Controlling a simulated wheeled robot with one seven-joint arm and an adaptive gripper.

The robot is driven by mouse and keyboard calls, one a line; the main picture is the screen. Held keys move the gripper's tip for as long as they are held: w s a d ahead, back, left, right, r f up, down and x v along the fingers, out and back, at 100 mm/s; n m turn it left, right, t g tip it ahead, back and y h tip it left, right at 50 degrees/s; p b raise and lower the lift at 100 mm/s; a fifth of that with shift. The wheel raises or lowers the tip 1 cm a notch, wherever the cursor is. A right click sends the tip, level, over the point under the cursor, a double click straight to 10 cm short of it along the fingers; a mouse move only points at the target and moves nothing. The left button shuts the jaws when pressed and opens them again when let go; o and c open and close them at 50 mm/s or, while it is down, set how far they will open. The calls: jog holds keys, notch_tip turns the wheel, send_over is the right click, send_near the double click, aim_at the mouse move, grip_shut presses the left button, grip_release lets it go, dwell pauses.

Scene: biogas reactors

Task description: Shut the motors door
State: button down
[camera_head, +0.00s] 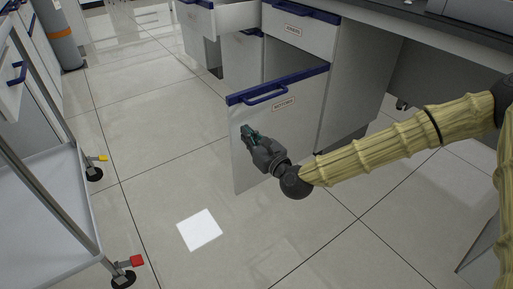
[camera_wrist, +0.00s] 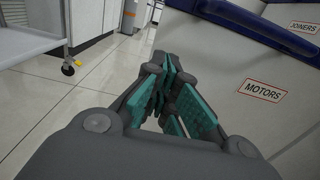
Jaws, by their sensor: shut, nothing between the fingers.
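The motors door (camera_head: 302,125) is a pale panel with a blue top edge and a blue handle (camera_head: 265,94). It stands open, out from the cabinet, with a gap behind its top edge. Its MOTORS label also shows in the wrist view (camera_wrist: 262,91). My gripper (camera_head: 246,133) is shut and empty. In the head view it overlaps the door's left part, below the handle. In the wrist view its fingertips (camera_wrist: 160,62) are left of the label, near the door's face; I cannot tell if they touch it.
A labelled drawer front (camera_head: 301,32) is above the door, and an open drawer (camera_head: 232,17) is further back. A wheeled trolley (camera_head: 50,190) stands at the left.

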aim_at(234, 122)
jog(key=b+x, duration=0.1)
jog(key=x, duration=0.2)
jog(key=shift+w+a+f+b, duration=0.1)
jog(key=shift+w+a+b, duration=0.1)
jog(key=shift+a+b, duration=0.1)
jog(key=shift+x, duration=0.8)
jog(key=shift+d, duration=0.1)
